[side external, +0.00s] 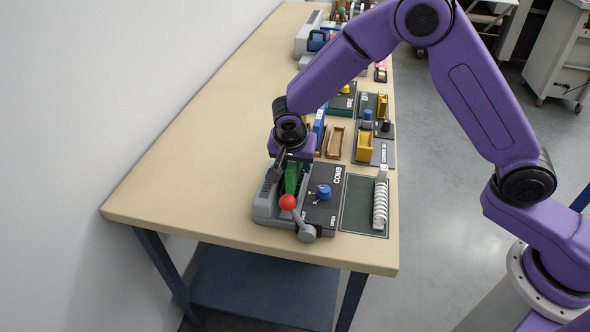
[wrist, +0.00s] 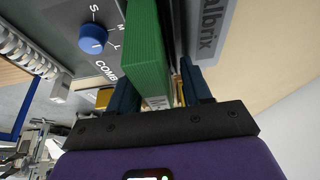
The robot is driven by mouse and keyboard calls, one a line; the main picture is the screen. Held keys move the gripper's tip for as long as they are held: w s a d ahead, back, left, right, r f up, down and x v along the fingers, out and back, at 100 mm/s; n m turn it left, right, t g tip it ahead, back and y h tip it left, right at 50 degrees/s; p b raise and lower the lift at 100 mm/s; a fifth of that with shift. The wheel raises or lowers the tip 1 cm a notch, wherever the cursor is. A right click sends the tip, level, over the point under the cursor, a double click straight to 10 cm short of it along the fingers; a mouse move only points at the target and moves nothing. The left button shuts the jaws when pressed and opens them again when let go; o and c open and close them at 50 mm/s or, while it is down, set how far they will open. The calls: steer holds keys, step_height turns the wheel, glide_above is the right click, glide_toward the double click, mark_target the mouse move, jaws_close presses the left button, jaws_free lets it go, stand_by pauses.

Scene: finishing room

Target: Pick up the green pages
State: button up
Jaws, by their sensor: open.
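The green pages (side external: 293,178) are a thick upright block standing in the grey and black COMB machine (side external: 318,212) near the table's front. In the wrist view the green pages (wrist: 148,50) run up the middle, with a pale printed patch at the near end. My gripper (side external: 284,162) points down at the pages from above. Its two dark fingers (wrist: 158,84) are open, one on each side of the block in the wrist view. Whether either finger touches the pages I cannot tell. The lower part of the block is hidden in the machine.
The machine has a blue knob (side external: 324,191) and a red-balled lever (side external: 288,202) close to the pages. A white comb spine (side external: 380,205) lies on a dark mat to the right. Trays and blocks stand behind; the table's left side is clear up to the wall.

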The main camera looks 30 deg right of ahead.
steer(key=shift+f, duration=0.15)
jaws_close()
steer(key=shift+r, duration=0.2)
